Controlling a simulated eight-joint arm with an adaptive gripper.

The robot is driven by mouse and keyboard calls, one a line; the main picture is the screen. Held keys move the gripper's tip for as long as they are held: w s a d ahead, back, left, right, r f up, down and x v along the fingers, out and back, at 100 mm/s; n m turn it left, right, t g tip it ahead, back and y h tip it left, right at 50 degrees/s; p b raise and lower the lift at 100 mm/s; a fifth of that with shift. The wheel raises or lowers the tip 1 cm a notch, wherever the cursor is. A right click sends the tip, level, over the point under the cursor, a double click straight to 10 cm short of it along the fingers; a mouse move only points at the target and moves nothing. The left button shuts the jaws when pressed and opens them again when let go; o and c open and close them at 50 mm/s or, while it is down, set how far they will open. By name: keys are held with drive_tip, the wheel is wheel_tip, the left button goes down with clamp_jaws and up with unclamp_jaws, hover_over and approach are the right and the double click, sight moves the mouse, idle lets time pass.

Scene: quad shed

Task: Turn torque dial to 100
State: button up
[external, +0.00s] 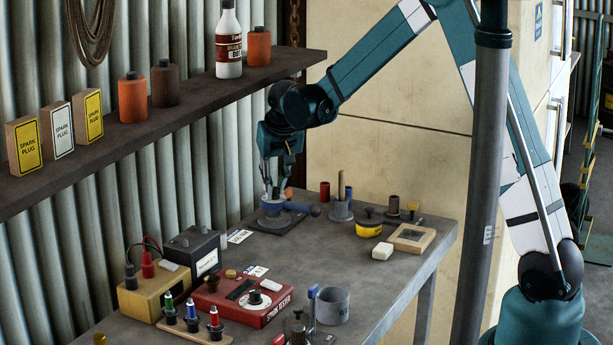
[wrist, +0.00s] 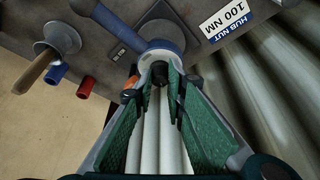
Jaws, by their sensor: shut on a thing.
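The torque dial (external: 276,219) sits on a dark square base at the back of the grey bench, near the corrugated wall. In the wrist view its round pale and blue body (wrist: 156,48) shows, with a blue lever reaching to the upper left. My gripper (external: 271,193) points down over it. In the wrist view my gripper (wrist: 160,76) is shut on a small dark knob at the dial's centre. A card reading "HUB NUT 100 NM" (wrist: 228,20) lies beside the dial. The dial's scale and pointer cannot be made out; the fingers cover part of it.
A grey holder with a wooden handle (external: 341,209) and a yellow tape measure (external: 369,222) stand right of the dial. A red spark tester (external: 242,298) and a black battery (external: 195,250) stand nearer the camera. A shelf (external: 160,120) runs above the bench; a grey post (external: 484,180) stands in front.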

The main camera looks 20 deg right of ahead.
idle(0.3)
drive_tip(key=o, duration=0.9)
drive_tip(key=shift+n, duration=0.4)
drive_tip(key=shift+w+d+n+g+y+p, duration=0.15)
drive_tip(key=shift+n+y+p, duration=0.4)
drive_tip(key=shift+n+p, duration=0.6)
drive_tip(key=shift+s+d+n+g+y+p, duration=0.15)
drive_tip(key=shift+n+y+p, duration=0.45)
drive_tip(key=shift+n, duration=0.95)
drive_tip(key=shift+w+n+g+y+p, duration=0.1)
drive_tip(key=shift+n+g+y+p, duration=0.3)
drive_tip(key=shift+n+p, duration=0.9)
drive_tip(key=shift+w+n+g+y+p, duration=0.1)
drive_tip(key=shift+n+g+y+p, duration=0.3)
drive_tip(key=shift+n+p, duration=0.9)
drive_tip(key=s+d+r+m+t+h+b, duration=0.2)
drive_tip(key=s+d+r+m+b, duration=0.4)
drive_tip(key=s+d+r, duration=0.9)
drive_tip(key=shift+s+d+r+m+t+b, duration=0.4)
drive_tip(key=shift+s+r+m+t, duration=0.1)
drive_tip(key=shift+s+r, duration=1.2)
